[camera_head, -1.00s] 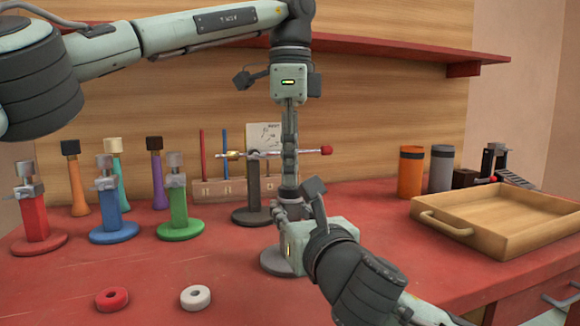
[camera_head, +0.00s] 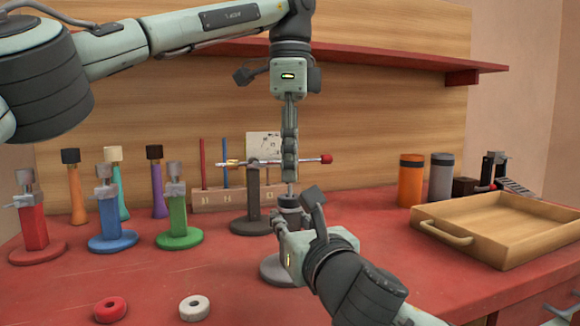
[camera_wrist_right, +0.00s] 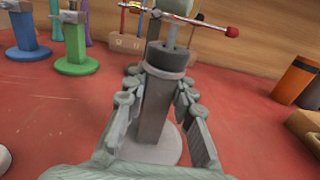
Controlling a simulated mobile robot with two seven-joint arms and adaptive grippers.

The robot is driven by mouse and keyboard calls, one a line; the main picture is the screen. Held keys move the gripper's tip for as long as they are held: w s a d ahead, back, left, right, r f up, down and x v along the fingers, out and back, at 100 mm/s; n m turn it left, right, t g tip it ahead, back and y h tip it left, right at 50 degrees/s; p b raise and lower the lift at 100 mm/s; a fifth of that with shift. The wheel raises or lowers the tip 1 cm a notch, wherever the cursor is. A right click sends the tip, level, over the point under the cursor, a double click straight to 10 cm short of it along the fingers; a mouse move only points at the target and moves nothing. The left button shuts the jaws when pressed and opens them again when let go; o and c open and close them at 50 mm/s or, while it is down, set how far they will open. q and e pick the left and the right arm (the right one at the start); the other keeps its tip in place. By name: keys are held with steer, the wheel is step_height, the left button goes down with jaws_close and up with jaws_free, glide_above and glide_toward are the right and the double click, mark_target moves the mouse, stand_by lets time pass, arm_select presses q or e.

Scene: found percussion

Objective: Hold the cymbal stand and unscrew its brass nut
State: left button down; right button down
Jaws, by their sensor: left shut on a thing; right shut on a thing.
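The cymbal stand is a grey post on a round grey base (camera_head: 281,271), upright on the red bench. It also shows in the right wrist view, with a dark collar (camera_wrist_right: 168,58) and a thin rod above it. My right gripper (camera_head: 277,221) is shut around the post from the front right; its two fingers (camera_wrist_right: 155,100) flank the post in the wrist view. My left gripper (camera_head: 290,172) points straight down above the stand, shut at the upper part of the thin rod (camera_head: 290,188). The brass nut is hidden between its fingers.
Close behind is a dark stand (camera_head: 253,200) with a horizontal red-tipped rod (camera_head: 326,159). Red (camera_head: 37,230), blue (camera_head: 108,222) and green (camera_head: 178,218) stands are left. A red ring (camera_head: 110,309) and white ring (camera_head: 193,307) lie in front. A wooden tray (camera_head: 490,245) is right.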

arm_select(q)
steer(key=shift+r, duration=2.05)
arm_select(e)
steer(key=c, duration=1.2)
jaws_free()
